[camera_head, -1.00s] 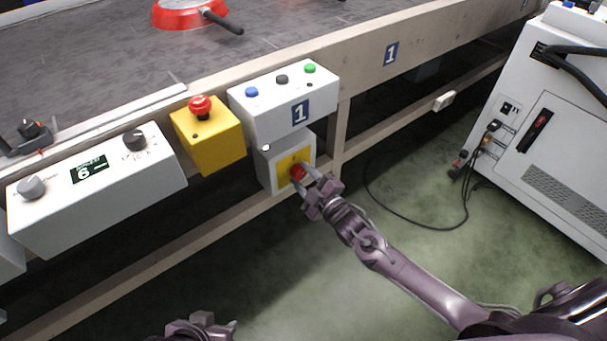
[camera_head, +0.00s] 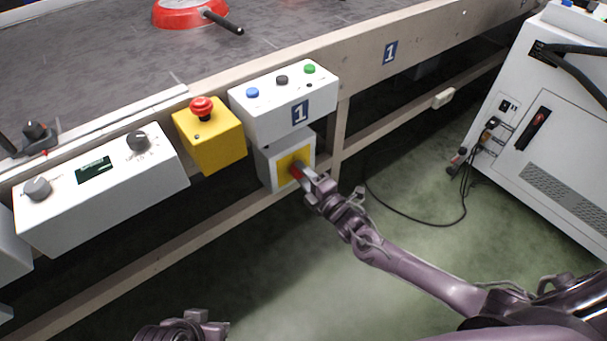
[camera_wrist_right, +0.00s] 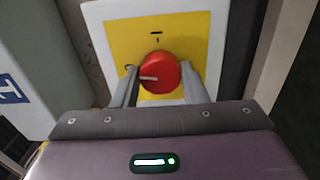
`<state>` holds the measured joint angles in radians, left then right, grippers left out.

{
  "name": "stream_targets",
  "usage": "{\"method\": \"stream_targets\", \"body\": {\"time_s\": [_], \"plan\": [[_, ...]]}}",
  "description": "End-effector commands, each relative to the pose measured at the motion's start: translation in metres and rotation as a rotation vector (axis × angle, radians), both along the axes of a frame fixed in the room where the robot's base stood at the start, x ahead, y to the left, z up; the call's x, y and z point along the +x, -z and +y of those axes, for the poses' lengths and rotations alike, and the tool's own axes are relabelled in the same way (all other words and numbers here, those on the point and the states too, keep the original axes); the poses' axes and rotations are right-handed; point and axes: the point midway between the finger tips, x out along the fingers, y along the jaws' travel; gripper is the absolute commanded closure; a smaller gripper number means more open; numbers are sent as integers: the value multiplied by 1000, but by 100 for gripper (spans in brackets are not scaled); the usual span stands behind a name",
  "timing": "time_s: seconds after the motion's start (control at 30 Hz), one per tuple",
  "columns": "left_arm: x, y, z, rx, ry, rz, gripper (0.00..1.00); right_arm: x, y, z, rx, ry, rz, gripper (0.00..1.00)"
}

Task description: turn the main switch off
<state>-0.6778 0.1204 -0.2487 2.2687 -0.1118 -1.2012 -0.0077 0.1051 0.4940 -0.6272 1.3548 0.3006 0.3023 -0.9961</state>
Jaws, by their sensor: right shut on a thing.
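The main switch is a red round knob (camera_wrist_right: 159,73) on a yellow plate (camera_wrist_right: 120,30) on the front of a small white box (camera_head: 270,168). In the head view the box hangs below the white three-button box. My right gripper (camera_head: 303,172) is at the knob, shut on it; in the right wrist view its fingers (camera_wrist_right: 160,88) sit on both sides of the knob. The pale mark on the knob lies roughly sideways in that view. My left gripper (camera_head: 205,328) shows only in part at the bottom edge, and its fingers are not clear.
A three-button box (camera_head: 285,105) sits just above the switch. A yellow emergency-stop box (camera_head: 215,145) and a control box with a dark display (camera_head: 93,170) stand to the left. A white cabinet (camera_head: 560,120) with cables stands at right.

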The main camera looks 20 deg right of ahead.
Motion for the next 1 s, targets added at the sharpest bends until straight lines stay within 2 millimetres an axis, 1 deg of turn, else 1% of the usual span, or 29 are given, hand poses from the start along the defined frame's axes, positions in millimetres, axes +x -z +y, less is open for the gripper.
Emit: {"method": "stream_targets", "body": {"time_s": [0.47,0.5,0.67,0.9,1.0], "plan": [[-1,-1,0,-3,-3,1,64,-1,1,0,-16,-2,-4,83],[-1,-1,0,-3,-3,1,64,-1,1,0,-15,-2,-3,59],[-2,-1,0,-3,-3,1,64,0,1,0,-15,-1,-3,39],[-2,-1,0,-4,-3,2,64,0,0,0,-14,-1,-4,39],[-2,-3,0,-3,-3,2,64,-4,0,-1,-15,-1,-3,39]]}}
